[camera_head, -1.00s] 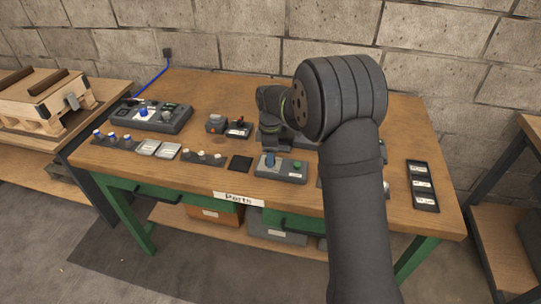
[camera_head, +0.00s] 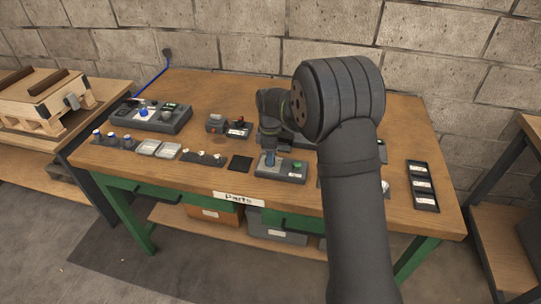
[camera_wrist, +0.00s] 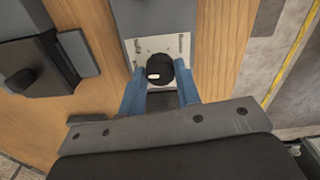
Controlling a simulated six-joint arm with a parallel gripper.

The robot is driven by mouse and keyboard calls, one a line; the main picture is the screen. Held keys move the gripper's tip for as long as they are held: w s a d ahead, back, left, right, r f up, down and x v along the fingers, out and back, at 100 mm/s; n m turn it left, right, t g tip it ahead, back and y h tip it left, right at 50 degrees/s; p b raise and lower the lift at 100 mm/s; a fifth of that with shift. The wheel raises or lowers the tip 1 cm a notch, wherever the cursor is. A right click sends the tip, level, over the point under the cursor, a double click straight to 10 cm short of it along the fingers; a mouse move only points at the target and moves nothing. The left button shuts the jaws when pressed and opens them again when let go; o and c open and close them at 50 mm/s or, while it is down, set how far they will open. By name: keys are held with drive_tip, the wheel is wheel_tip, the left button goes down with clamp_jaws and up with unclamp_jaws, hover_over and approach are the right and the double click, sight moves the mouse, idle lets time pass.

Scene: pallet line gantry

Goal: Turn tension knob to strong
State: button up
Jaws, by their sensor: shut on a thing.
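The tension knob (camera_wrist: 160,70) is a round black knob with a short white mark on its left side in the wrist view. It stands on a pale label plate (camera_wrist: 158,45) with small lettering that I cannot read surely. My gripper (camera_wrist: 161,80) has its two blue fingers closed on the knob from both sides. In the head view my gripper (camera_head: 270,161) is at the left end of a grey control box (camera_head: 285,177) near the table's front edge. The knob is hidden there behind the fingers. A green button (camera_head: 298,165) sits at the box's right end.
A flat black pad (camera_head: 240,163) lies just left of the box. A black label rack (camera_head: 422,186) is at the right. My arm hides part of the table.

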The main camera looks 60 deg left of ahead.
drive_tip(key=m, duration=0.3)
drive_tip(key=shift+m, duration=0.3)
drive_tip(key=m, duration=0.3)
drive_tip(key=shift+m, duration=0.3)
drive_tip(key=m, duration=1.1)
drive_tip(key=shift+s+m, duration=0.1)
drive_tip(key=shift+m, duration=0.3)
drive_tip(key=m, duration=0.4)
drive_tip(key=shift+m, duration=0.3)
drive_tip(key=o, duration=1)
drive_tip(key=shift+c, duration=0.2)
